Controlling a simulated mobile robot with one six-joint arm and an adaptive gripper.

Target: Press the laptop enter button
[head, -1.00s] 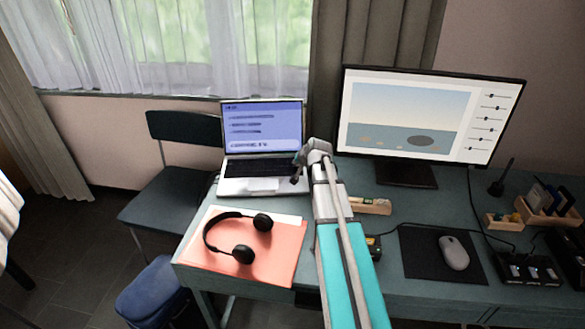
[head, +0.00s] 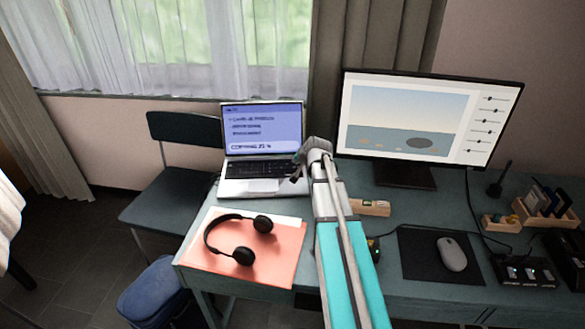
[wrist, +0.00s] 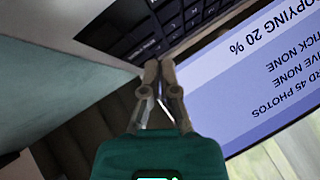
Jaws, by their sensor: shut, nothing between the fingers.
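My gripper (head: 295,178) is at the right end of the keyboard, fingers together and empty. In the wrist view the fingertips (wrist: 159,64) overlap the keyboard's edge near the screen. I cannot tell whether they touch a key, and the enter key is not identifiable.
Headphones (head: 242,240) lie on a coral folder (head: 275,267) in front of the laptop. A large monitor (head: 430,115) stands to the right. A mouse (head: 452,254) rests on a dark mat (head: 420,262).

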